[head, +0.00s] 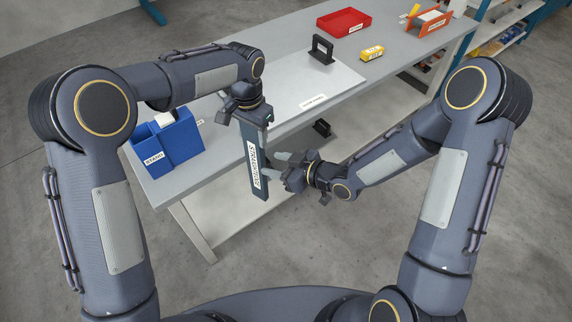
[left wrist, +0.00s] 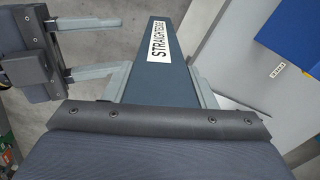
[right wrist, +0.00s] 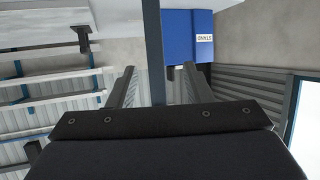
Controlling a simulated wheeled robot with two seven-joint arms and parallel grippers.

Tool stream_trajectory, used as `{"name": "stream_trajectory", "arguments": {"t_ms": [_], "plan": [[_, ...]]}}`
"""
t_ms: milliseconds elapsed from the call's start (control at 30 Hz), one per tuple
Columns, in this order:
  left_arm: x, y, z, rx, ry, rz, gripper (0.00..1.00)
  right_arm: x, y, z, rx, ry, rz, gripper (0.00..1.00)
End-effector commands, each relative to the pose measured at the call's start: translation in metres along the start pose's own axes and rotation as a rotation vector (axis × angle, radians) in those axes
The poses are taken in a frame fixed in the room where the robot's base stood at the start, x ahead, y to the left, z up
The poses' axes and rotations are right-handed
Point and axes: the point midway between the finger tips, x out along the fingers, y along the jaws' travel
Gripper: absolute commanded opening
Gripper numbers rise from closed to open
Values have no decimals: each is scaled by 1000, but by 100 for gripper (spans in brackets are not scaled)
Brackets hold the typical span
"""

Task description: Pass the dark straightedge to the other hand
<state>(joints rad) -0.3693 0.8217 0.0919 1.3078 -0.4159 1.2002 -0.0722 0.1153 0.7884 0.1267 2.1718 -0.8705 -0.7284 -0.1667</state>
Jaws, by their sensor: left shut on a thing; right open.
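The dark straightedge (head: 259,138) is a long flat bar with a white label, hanging upright in front of the table's near edge. My left gripper (head: 252,112) is shut on its upper end. The bar stretches away from that gripper in the left wrist view (left wrist: 157,83). My right gripper (head: 272,165) is open beside the bar's lower half, its fingers pointing at it. In the right wrist view the straightedge (right wrist: 153,45) appears edge-on between the two spread fingers. I cannot tell whether either finger touches it.
A blue stand (head: 182,140) sits on the grey table (head: 285,45) at left. Behind are a yellow block (head: 372,53), a red tray (head: 343,22) and an orange holder (head: 428,22). Open floor lies below the straightedge.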

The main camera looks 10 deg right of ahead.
Motion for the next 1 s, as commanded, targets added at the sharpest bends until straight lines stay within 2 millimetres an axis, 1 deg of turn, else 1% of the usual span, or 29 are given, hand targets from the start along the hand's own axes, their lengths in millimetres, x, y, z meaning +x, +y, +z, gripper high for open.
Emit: {"name": "stream_trajectory", "arguments": {"t_ms": [33, 200, 300, 433, 600, 900, 1000], "plan": [[-1, 0, -1, 0, 3, -1, 28, 11, -1, 0, -1, -1, -4, 45], [-1, 0, -1, 0, 3, -1, 28, 44, -1, 0, 0, -2, -3, 45], [-1, 0, -1, 0, 3, -1, 28, 61, -1, 0, 0, -2, -2, 45], [-2, 0, -1, 0, 3, -1, 28, 77, 0, 0, 0, -2, -1, 45], [-2, 0, -1, 0, 3, -1, 28, 88, 0, 0, 1, -2, 1, 45], [-1, 0, -1, 0, 3, -1, 28, 90, 0, 0, 1, -3, 1, 45], [-1, 0, -1, 0, 3, -1, 28, 89, 0, 0, 1, -2, 1, 32]]}}
